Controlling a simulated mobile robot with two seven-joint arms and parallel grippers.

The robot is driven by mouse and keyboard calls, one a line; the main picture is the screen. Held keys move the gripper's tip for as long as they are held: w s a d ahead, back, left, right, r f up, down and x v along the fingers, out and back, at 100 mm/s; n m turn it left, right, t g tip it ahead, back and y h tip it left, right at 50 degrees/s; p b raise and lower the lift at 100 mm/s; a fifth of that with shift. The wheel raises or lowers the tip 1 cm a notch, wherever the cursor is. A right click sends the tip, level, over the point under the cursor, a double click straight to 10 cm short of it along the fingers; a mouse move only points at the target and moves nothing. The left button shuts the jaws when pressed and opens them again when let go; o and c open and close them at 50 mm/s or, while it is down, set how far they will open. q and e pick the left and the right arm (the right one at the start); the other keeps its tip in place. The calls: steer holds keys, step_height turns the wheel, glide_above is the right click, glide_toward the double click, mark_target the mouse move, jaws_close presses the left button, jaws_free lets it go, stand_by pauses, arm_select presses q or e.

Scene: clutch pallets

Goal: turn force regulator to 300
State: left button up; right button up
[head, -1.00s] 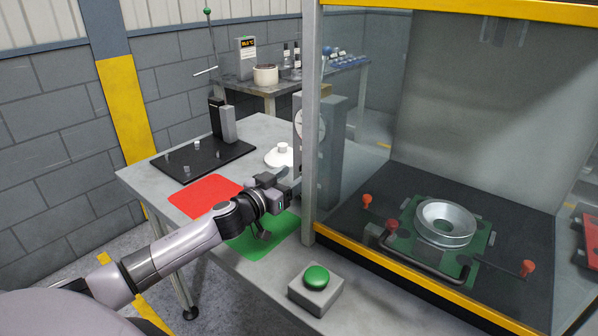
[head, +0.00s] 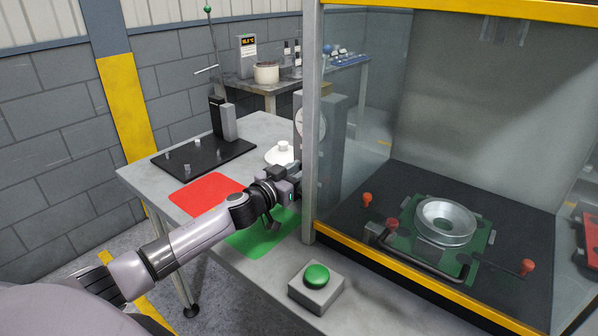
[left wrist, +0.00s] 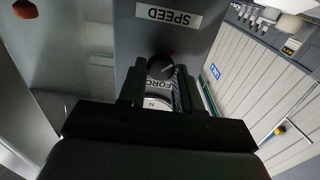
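The force regulator is a round dark knob (left wrist: 163,67) with a light pointer mark, beside an upside-down FORCE label (left wrist: 160,88) in the left wrist view. It sits on a grey panel (left wrist: 150,45). My left gripper (left wrist: 160,82) faces this panel with its two dark fingers apart. The knob shows between the fingertips, and I cannot tell whether they touch it. In the head view my left gripper (head: 294,186) is beside the grey press (head: 330,125), partly hidden by the cabinet post. The knob is hidden there. The scale value is unreadable. My right gripper is not in view.
An upside-down SPEED label (left wrist: 168,15) is on the same panel. The cabinet post (head: 309,150) stands close right of my left gripper. A white round part (head: 281,155), a red mat (head: 203,193) and a green button (head: 316,276) are on the table.

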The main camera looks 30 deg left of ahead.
arm_select(q)
steer(key=shift+m, duration=0.3)
steer(key=m, duration=2.6)
steer(key=shift+d+f, duration=0.15)
steer(key=shift+f, duration=0.15)
steer(key=shift+m, duration=0.3)
steer(key=o, duration=1)
steer(key=shift+s, duration=0.15)
steer(key=shift+s+a+b, duration=0.15)
steer(key=shift+s+b, duration=0.15)
steer(key=shift+s, duration=1.45)
steer(key=shift+s+a+b, duration=0.15)
steer(key=shift+s+b, duration=0.15)
steer(key=shift+s, duration=1.45)
